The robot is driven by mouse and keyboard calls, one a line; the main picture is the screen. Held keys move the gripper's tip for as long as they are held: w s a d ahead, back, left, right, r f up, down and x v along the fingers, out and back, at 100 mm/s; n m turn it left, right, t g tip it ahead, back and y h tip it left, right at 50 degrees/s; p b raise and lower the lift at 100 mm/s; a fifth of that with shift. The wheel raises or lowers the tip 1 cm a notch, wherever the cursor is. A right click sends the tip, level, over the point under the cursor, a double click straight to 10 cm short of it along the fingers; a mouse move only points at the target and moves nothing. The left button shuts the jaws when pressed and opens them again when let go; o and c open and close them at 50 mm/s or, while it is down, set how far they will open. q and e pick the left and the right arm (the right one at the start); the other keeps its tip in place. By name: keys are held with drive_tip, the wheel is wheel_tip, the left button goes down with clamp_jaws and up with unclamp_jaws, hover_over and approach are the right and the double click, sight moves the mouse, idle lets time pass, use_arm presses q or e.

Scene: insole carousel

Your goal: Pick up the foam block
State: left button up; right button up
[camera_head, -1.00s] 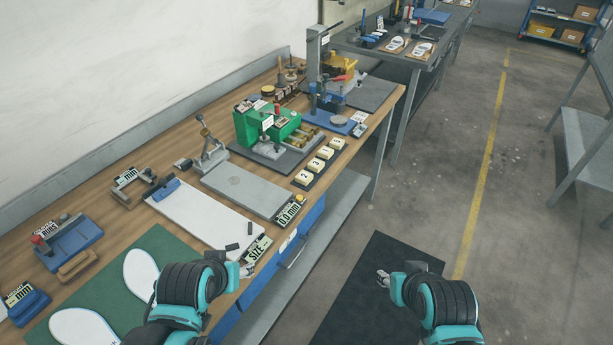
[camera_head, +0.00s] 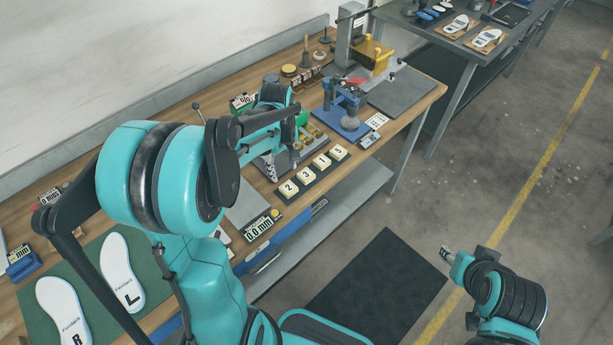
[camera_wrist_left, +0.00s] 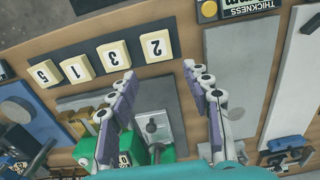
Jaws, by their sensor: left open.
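Cream foam-like blocks with printed numbers lie in a row on a dark strip near the bench's front edge; the task names no number. In the head view they read 2 (camera_head: 289,188), 3 (camera_head: 305,174), 1 (camera_head: 321,162) and 5 (camera_head: 337,152). My left gripper (camera_head: 283,163) hangs over the bench beside the row, by the green machine. In the left wrist view its fingers (camera_wrist_left: 160,80) are apart and empty, with block 2 (camera_wrist_left: 156,46) just beyond the gap between the tips. My right gripper (camera_head: 447,253) is over the floor; its jaws are too small to judge.
The green machine (camera_wrist_left: 152,158) is partly hidden behind my left arm in the head view. A blue press (camera_head: 350,122) stands beyond the row. A grey plate (camera_wrist_left: 235,70) and a thickness display (camera_head: 263,226) lie close by. White insoles (camera_head: 122,272) rest on a green mat.

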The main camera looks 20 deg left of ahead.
sight(287, 186)
use_arm(q)
wheel_tip(287, 186, down, 3)
drive_tip(key=shift+s+b, duration=0.1)
drive_tip(key=shift+b, duration=0.45)
drive_tip(key=f, duration=0.1)
drive_tip(key=f+b, duration=0.1)
drive_tip(key=f, duration=0.1)
drive_tip(key=f+b, duration=0.1)
drive_tip(key=shift+d+f, duration=0.4)
drive_tip(key=shift+r, duration=0.1)
drive_tip(key=c, duration=0.6)
